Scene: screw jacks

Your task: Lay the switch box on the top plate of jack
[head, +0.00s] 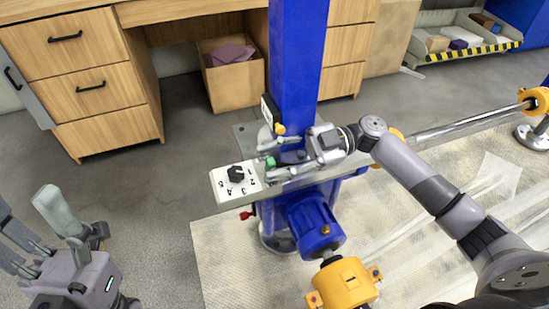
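A white box face with a black knob and printed digits (238,183) lies at the left end of a grey beam, in front of the blue column; it looks like a switch box. My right gripper (268,158) is just behind and right of it, at the foot of the column. Small green and yellow parts show by its fingertips, and I cannot tell whether it holds anything. My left gripper (40,225) is at the lower left, fingers apart and empty, away from the machine. An orange jack housing (345,284) stands at the front. I cannot make out which surface is a jack's top plate.
The blue column (297,60) rises behind my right gripper, with a blue motor (316,222) below. A steel shaft (470,126) runs right to another orange housing (537,99). A wooden desk (80,75) and cardboard box (234,86) are behind. The floor at left is clear.

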